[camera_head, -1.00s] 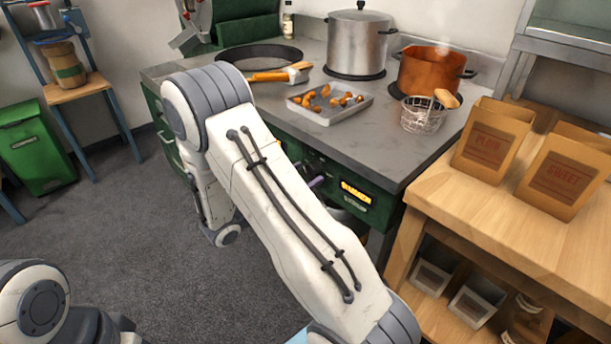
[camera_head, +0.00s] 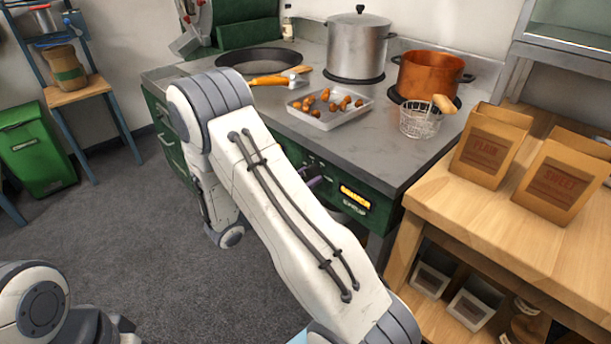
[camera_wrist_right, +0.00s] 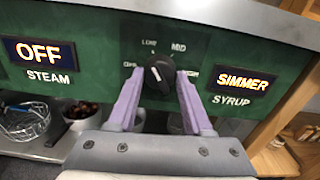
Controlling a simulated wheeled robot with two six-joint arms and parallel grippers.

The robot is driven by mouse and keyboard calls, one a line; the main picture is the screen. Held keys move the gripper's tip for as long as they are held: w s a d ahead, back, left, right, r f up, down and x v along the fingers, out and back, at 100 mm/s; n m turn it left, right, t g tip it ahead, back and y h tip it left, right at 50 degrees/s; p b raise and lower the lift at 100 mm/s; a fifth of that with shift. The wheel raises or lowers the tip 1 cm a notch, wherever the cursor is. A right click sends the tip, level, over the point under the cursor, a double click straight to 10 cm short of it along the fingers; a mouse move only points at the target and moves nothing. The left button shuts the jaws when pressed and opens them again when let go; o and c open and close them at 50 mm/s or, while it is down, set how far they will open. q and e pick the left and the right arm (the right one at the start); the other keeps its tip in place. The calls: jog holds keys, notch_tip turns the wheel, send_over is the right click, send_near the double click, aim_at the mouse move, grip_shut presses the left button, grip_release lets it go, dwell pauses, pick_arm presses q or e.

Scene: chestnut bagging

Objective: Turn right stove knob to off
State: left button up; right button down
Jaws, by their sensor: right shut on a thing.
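The right stove knob (camera_wrist_right: 158,74) is black and round with a white pointer mark, on the green stove front in the right wrist view. Its pointer tilts up and left. Labels for low, mid and high surround it. The display (camera_wrist_right: 242,84) to its right reads SIMMER, over the word SYRUP. My right gripper (camera_wrist_right: 158,80) has its purple fingers shut on the knob, one on each side. In the head view a purple finger (camera_head: 314,182) shows at the stove front, and my right arm hides much of the panel. My left gripper is out of view.
A second display (camera_wrist_right: 40,52) reads OFF, over STEAM. On the stove top are a steel pot (camera_head: 357,50), a copper pot (camera_head: 425,75), a wire basket (camera_head: 418,122), a tray (camera_head: 318,118) of chestnuts and a pan (camera_head: 258,57). A wooden table (camera_head: 430,195) with paper bags stands at right.

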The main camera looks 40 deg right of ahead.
jog(key=n+p, duration=0.2)
jog(key=p, duration=0.1)
jog(key=n+p, duration=0.5)
jog(key=p, duration=0.1)
jog(key=shift+r+n, duration=0.25)
jog(key=shift+n, duration=0.05)
jog(key=shift+f+n+p, duration=0.2)
jog(key=shift+n+p, duration=1.25)
jog(key=shift+n, duration=0.35)
jog(key=shift+c, duration=1.6)
grip_release()
jog(key=shift+a, duration=0.1)
jog(key=a, duration=1)
jog(key=shift+s+a+b, duration=0.15)
jog(key=shift+s+b, duration=0.15)
jog(key=shift+s, duration=0.15)
